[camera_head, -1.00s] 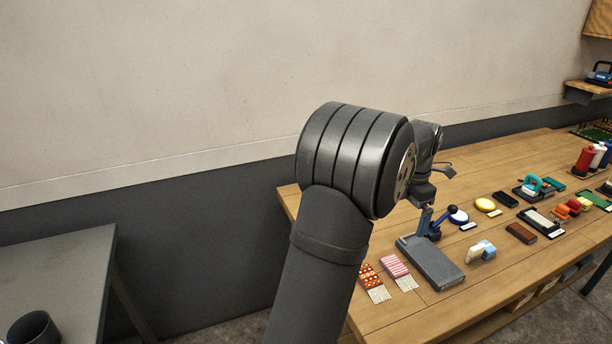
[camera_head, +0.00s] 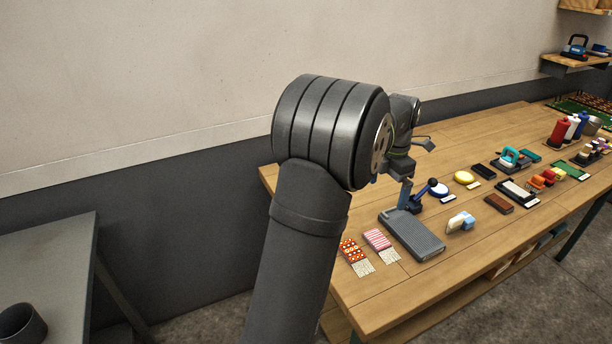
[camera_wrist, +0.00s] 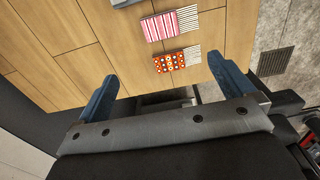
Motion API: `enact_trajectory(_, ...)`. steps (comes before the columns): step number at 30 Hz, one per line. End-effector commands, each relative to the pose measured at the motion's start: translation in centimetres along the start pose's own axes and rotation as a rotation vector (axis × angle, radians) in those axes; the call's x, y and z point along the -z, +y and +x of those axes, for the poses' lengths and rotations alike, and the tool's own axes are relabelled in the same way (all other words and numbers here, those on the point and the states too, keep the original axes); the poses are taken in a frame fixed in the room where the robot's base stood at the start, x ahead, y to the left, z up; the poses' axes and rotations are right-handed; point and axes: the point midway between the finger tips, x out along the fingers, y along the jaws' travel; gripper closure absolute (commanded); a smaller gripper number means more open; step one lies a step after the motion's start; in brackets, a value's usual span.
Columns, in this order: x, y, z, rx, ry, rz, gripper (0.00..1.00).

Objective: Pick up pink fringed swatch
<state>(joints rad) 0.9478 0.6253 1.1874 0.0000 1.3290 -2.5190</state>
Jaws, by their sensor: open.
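The pink fringed swatch (camera_head: 378,239) is pink and white striped with a pale fringe on its near edge. It lies flat on the wooden table, left of a grey ribbed slab (camera_head: 412,236). In the wrist view the swatch (camera_wrist: 161,27) is near the top centre, its fringe to the right. An orange dotted fringed swatch (camera_wrist: 169,63) lies beside it, closer to my gripper in the picture; it also shows in the head view (camera_head: 351,251). My gripper (camera_wrist: 163,71) is open and empty, its two blue fingers apart. Both swatches are clear of the fingers.
A blue lever tool (camera_head: 428,191) stands at the slab's back edge. Brushes, bottles and other small items fill the table farther right. A grey table (camera_head: 50,270) stands at left.

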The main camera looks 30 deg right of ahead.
Motion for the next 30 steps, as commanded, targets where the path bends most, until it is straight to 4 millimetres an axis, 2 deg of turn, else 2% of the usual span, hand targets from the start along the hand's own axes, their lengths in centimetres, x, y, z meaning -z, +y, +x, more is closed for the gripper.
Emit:
enact_trajectory(5, 0.1, 0.0, 0.0, 0.001, -0.006, 0.04, 0.02)
enact_trajectory(8, 0.4, 0.0, 0.0, 0.004, -0.02, 0.145, 0.02)
enact_trajectory(20, 2.2, -0.2, 0.5, -0.022, -0.12, 0.888, 0.02)
enact_trajectory(30, 3.8, -0.3, 0.8, -0.12, -0.187, 1.528, 0.02)
